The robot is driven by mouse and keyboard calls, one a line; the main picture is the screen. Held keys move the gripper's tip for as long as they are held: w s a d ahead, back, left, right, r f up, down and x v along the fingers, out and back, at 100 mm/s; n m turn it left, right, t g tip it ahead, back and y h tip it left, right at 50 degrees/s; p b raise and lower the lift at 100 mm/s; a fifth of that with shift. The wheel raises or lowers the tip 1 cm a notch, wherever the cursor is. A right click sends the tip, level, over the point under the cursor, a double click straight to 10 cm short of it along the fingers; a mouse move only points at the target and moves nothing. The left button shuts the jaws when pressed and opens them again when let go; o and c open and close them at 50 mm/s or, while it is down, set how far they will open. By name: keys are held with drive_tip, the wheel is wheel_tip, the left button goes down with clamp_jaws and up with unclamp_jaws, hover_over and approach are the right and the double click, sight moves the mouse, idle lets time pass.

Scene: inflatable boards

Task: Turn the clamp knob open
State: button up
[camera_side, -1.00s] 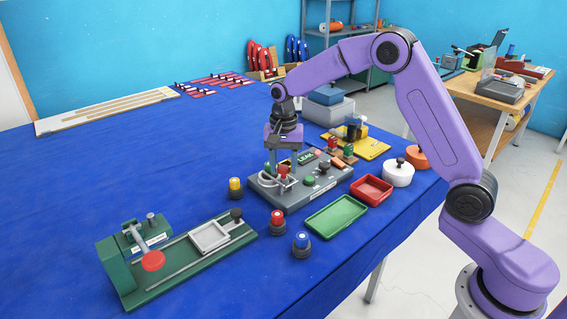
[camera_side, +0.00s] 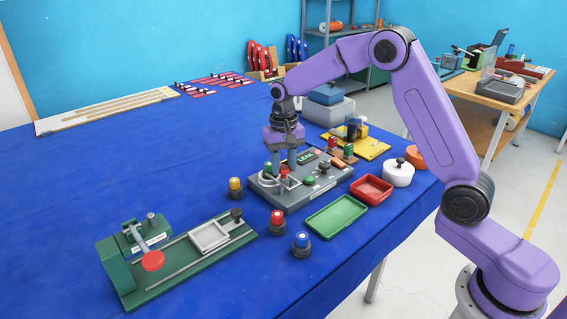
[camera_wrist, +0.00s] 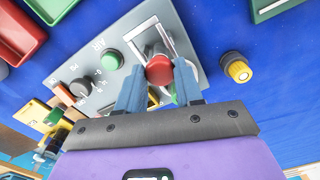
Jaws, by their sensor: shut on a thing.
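A red round knob (camera_side: 284,170) stands on the grey panel (camera_side: 292,197), by a pale metal bracket (camera_side: 266,182). My gripper (camera_side: 284,167) points straight down over it. In the wrist view the red knob (camera_wrist: 159,69) lies between the two blue-grey fingertips of my gripper (camera_wrist: 158,72), and they are shut on it. The bracket (camera_wrist: 140,45) runs around the knob there. Part of the knob's base is hidden by the fingers. I cannot read the knob's turn angle.
A green button (camera_side: 309,181) and a black knob (camera_side: 323,168) sit on the same panel. Yellow (camera_side: 235,185), red (camera_side: 277,218) and blue (camera_side: 301,241) capped knobs stand nearby. A green tray (camera_side: 336,217) and a red tray (camera_side: 371,188) lie right. The left-hand blue cloth is mostly clear.

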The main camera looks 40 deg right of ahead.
sight(283, 167)
drive_tip(key=n, duration=1.2)
drive_tip(key=shift+r+n, duration=0.1)
drive_tip(key=shift+n, duration=0.3)
idle(0.3)
drive_tip(key=o, duration=1)
drive_tip(key=shift+o, duration=0.2)
wheel_tip(283, 167, up, 17)
drive_tip(key=shift+r, duration=0.15)
